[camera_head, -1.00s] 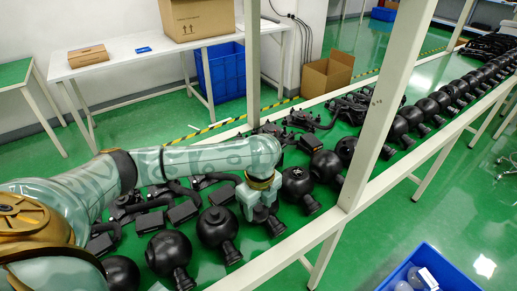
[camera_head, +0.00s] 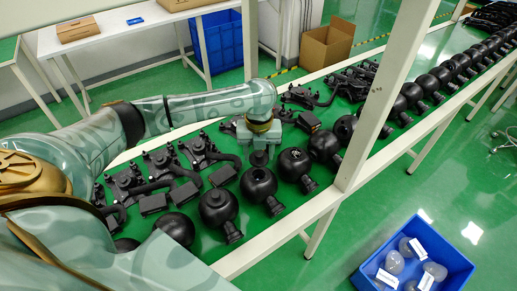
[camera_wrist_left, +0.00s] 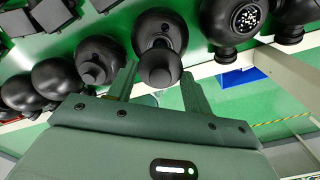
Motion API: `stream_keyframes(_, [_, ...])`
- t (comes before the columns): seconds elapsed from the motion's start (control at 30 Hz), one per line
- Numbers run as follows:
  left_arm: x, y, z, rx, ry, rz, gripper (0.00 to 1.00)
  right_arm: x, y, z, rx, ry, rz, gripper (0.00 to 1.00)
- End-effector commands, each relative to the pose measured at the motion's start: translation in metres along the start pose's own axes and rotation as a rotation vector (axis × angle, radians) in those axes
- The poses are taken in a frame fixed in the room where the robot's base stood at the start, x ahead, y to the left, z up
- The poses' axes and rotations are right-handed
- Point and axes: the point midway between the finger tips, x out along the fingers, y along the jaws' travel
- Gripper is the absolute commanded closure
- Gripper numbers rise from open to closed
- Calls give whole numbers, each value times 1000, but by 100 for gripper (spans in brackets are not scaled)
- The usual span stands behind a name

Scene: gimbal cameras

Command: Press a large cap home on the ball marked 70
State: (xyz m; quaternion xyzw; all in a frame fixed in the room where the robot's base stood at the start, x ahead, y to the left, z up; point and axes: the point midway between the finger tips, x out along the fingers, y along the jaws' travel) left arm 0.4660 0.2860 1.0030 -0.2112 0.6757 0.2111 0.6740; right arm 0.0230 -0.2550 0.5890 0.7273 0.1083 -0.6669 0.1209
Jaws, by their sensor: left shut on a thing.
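My left gripper (camera_head: 259,150) points down over a row of black balls with short necks. It is shut on a small dark round piece, which looks like a cap (camera_head: 259,158), just above one black ball (camera_head: 258,183). Whether the piece touches that ball I cannot tell. In the left wrist view the two fingers (camera_wrist_left: 158,78) show in front of the same ball (camera_wrist_left: 160,28); the held piece and the ball's neck are hard to tell apart there. My right gripper is not in view.
Black brackets (camera_head: 200,150) and small black boxes lie behind the balls on the green bench. A pale upright post (camera_head: 376,100) stands to the right. A blue crate (camera_head: 455,268) with clear domes is on the floor at front right.

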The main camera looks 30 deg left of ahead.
Motion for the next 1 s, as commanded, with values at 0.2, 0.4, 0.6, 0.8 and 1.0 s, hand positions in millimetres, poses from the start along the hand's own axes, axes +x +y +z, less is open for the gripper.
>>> stream_keyframes(0.2, [29, 0, 0, -1, 2, 2, 71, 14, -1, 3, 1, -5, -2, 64])
stream_keyframes(0.4, [48, 0, 0, -1, 1, 2, 71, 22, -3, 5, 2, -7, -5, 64])
stream_keyframes(0.6, [57, 0, 0, -1, 1, 0, 71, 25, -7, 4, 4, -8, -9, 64])
stream_keyframes(0.8, [58, 0, 0, -1, 0, 0, 71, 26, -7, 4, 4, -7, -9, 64])
stream_keyframes(1.0, [58, 0, 0, -1, 0, 0, 71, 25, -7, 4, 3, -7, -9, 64])
